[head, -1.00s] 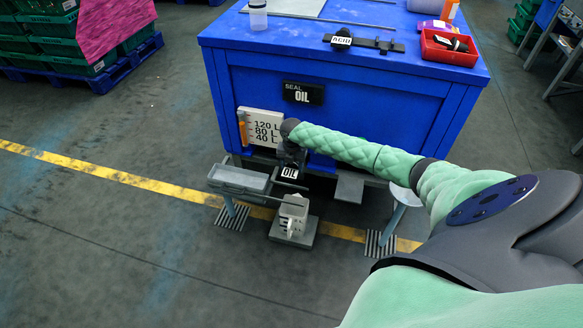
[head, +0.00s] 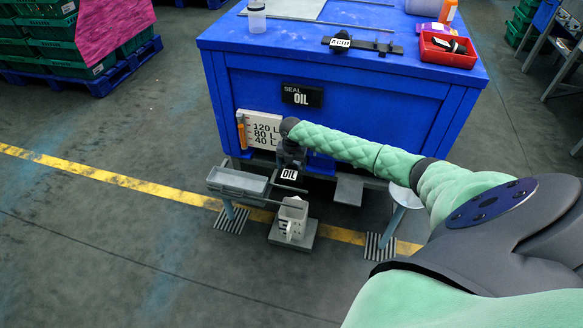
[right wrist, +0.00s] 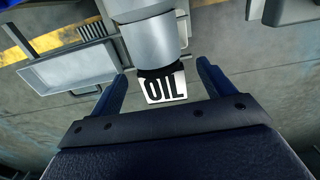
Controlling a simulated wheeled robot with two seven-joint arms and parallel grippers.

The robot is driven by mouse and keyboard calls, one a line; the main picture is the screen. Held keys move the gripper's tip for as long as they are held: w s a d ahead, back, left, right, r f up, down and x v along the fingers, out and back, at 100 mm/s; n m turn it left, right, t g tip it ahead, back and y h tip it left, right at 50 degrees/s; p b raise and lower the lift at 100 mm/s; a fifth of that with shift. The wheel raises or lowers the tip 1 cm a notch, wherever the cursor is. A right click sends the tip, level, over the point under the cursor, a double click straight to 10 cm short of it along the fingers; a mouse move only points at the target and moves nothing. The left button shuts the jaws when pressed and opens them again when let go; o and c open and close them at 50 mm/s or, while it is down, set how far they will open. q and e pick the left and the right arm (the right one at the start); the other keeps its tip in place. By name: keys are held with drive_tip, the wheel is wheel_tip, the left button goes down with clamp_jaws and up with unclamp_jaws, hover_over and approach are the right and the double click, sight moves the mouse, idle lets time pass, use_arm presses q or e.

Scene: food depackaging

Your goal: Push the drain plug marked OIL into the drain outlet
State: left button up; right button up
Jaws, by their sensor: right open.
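The plug with the white OIL label (head: 289,174) is below the gauge at the front of the blue tank (head: 400,105). In the right wrist view, the OIL label (right wrist: 165,88) and its black collar sit against the end of a grey cylindrical outlet (right wrist: 150,40). How deep the plug sits is hidden. My right gripper (right wrist: 160,85) is open, with one blue finger on each side of the label and visible gaps between. In the head view, the right gripper (head: 291,158) is small and dark at the tank's front. My left gripper is not in view.
A grey tray (head: 236,181) stands left of the plug. A white jug (head: 292,217) stands on a grey block below it. A round grey plate (head: 401,188) on a leg is to the right. An ACID plug (head: 340,43) and a red bin (head: 448,50) are on the tank top.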

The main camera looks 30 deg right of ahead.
sight(292, 169)
wheel_tip(292, 169, up, 6)
drive_tip(key=shift+r, duration=0.1)
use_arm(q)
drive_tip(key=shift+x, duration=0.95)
use_arm(e)
drive_tip(key=shift+r, duration=0.3)
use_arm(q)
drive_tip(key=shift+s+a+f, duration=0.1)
